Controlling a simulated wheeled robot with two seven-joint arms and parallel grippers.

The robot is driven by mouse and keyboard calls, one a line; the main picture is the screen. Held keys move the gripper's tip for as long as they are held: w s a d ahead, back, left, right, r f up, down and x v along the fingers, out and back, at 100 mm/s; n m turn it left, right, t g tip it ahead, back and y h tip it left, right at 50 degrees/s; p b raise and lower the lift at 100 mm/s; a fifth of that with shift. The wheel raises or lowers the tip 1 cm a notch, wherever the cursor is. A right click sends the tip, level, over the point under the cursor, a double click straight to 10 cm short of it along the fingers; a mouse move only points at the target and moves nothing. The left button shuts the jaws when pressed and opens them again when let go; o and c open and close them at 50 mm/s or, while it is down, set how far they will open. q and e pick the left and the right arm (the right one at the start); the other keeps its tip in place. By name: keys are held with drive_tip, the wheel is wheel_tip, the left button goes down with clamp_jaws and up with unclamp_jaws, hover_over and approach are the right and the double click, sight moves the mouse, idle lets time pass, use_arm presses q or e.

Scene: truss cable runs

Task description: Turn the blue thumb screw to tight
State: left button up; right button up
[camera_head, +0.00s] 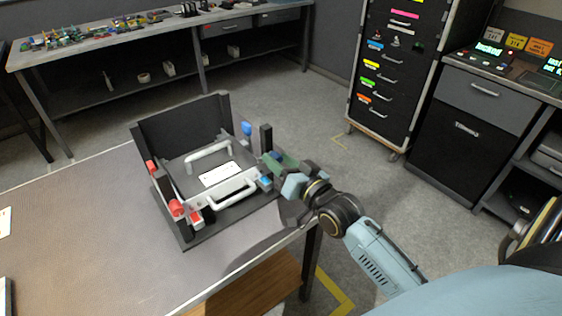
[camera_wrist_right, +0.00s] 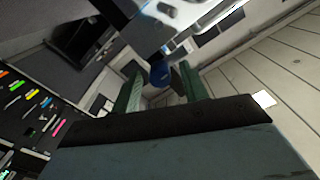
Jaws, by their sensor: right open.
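A black open frame (camera_head: 213,229) with white handles stands on the table. A rounded blue knob (camera_head: 246,128) shows at its back right, and a smaller blue part (camera_head: 266,184) sits at its front right corner. My right gripper (camera_head: 274,160) reaches in from the right, at the frame's right side close to both. In the wrist view, a blue piece (camera_wrist_right: 160,73) shows between the tips of my open green fingers (camera_wrist_right: 161,86). I cannot tell whether they touch it, or which blue part it is. My left gripper is out of view.
A red knob (camera_head: 176,208) and other red parts are on the frame's left side. A dark post (camera_head: 266,138) stands by my right fingers. A drawer cabinet (camera_head: 385,75) stands farther back.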

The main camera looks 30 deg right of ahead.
clamp_jaws()
